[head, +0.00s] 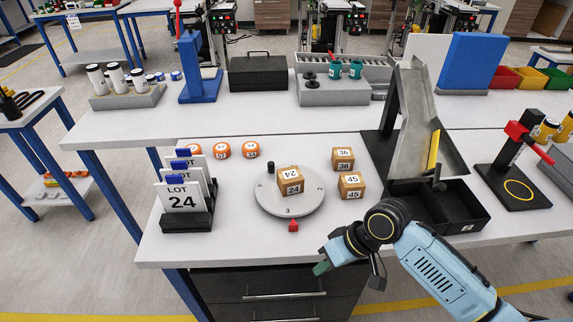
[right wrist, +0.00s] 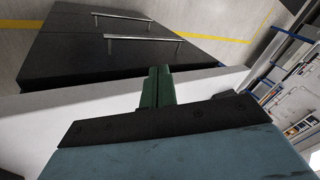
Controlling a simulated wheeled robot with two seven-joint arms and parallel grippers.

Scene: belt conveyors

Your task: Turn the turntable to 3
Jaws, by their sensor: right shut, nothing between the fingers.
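The round light-grey turntable (head: 268,202) lies on the white table. A digit 3 shows near its front rim, close to the red pointer (head: 293,226) on the table. A brown box labelled 24 (head: 289,181) sits on the turntable, and a short black knob (head: 270,167) stands at its back-left rim. My right gripper (head: 320,268) is in front of the table edge, right of the pointer and apart from the turntable. Its green fingers (right wrist: 157,87) are together and empty in the right wrist view. My left gripper is not in view.
A LOT 24 card rack (head: 201,219) stands left of the turntable, with several orange-and-white rolls (head: 222,151) behind. Boxes labelled 36 (head: 343,158) and 45 (head: 351,185) stand to the right. A chute (head: 411,120) leads into a black tray (head: 466,214) farther right.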

